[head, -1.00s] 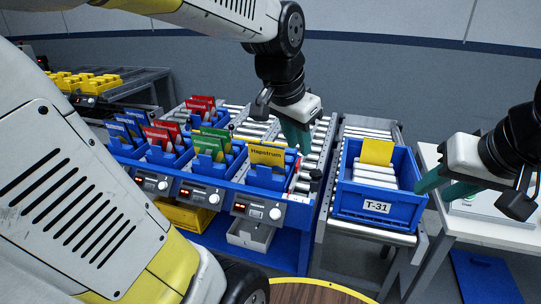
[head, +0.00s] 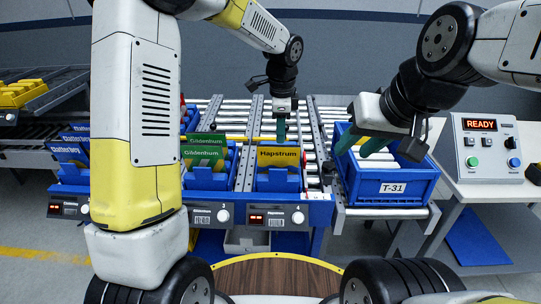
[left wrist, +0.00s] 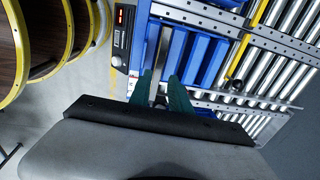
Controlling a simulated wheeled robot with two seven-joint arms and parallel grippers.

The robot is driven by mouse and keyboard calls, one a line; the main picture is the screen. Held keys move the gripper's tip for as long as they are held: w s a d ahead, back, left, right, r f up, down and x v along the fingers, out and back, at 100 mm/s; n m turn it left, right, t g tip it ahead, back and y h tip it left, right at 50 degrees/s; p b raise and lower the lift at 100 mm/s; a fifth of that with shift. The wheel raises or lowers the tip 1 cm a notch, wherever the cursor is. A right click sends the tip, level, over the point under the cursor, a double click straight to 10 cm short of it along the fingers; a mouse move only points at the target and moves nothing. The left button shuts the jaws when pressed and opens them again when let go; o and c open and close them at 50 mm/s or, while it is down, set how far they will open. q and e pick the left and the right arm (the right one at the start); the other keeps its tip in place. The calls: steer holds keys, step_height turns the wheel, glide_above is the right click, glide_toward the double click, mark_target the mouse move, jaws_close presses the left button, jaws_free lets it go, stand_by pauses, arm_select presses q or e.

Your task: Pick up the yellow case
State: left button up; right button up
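A yellow case labelled Hapstrum (head: 279,157) stands upright in the blue slot above panel 4. My left gripper (head: 281,138) points down just behind its top edge in the head view. Another yellow case (head: 361,141) is in the blue T-31 bin (head: 393,188), largely hidden by my right gripper (head: 352,148). The right gripper's teal fingers are apart over that bin; whether they touch the case cannot be told.
Green Gildenhurn cases (head: 204,152) and blue cases (head: 68,152) stand in slots to the left. A control box reading READY (head: 486,145) is on the table at right. Roller conveyors (head: 226,116) lie behind the slots. A round wooden top (head: 275,276) is in front.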

mark_target(279, 159)
arm_select(q)
steer(key=f, duration=0.7)
steer(key=w+f, duration=0.1)
steer(key=f, duration=0.3)
steer(key=shift+w+a, duration=0.1)
steer(key=shift+a, duration=0.1)
steer(key=shift+r, duration=0.1)
jaws_close()
